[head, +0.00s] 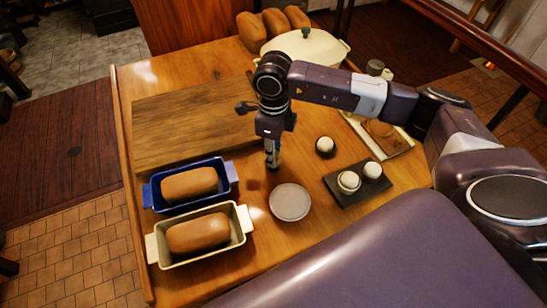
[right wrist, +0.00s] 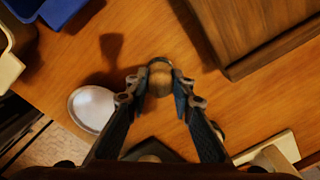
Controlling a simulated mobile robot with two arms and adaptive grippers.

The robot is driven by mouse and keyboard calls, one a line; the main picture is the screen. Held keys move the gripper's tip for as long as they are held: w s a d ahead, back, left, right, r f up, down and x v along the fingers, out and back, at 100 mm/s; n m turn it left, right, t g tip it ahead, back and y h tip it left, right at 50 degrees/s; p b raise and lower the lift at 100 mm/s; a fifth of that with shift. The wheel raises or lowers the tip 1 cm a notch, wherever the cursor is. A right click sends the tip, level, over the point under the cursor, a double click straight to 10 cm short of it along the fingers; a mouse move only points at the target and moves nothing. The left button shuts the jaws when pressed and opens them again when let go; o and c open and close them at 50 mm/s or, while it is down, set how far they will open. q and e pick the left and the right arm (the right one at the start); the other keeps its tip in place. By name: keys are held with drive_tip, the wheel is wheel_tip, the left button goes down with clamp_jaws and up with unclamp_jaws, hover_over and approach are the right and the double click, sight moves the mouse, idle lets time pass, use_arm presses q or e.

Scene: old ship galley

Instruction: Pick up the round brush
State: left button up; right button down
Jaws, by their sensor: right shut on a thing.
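My right gripper (head: 272,150) points down over the wooden table, between the bread tins and the dark board with small pots. In the right wrist view its fingertips (right wrist: 160,78) are closed on a small round thing with a tan face and dark rim, which looks like the round brush (right wrist: 159,86). In the head view only a small part of the brush (head: 273,163) shows below the fingers. A shadow lies apart from the fingers on the table in the wrist view. My left gripper is not in view.
A grey round disc (head: 290,202) lies just in front of the gripper. A blue tin (head: 234,172) and a cream tin (head: 246,218) hold loaves at left. A wooden board (head: 190,120), a lidded cream pot (head: 325,48) and a small dark board (head: 345,198) surround it.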

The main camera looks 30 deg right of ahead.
drive_tip(key=shift+s, duration=0.1)
drive_tip(key=shift+r, duration=0.4)
wheel_tip(320, 180, up, 19)
drive_tip(key=b, duration=0.3)
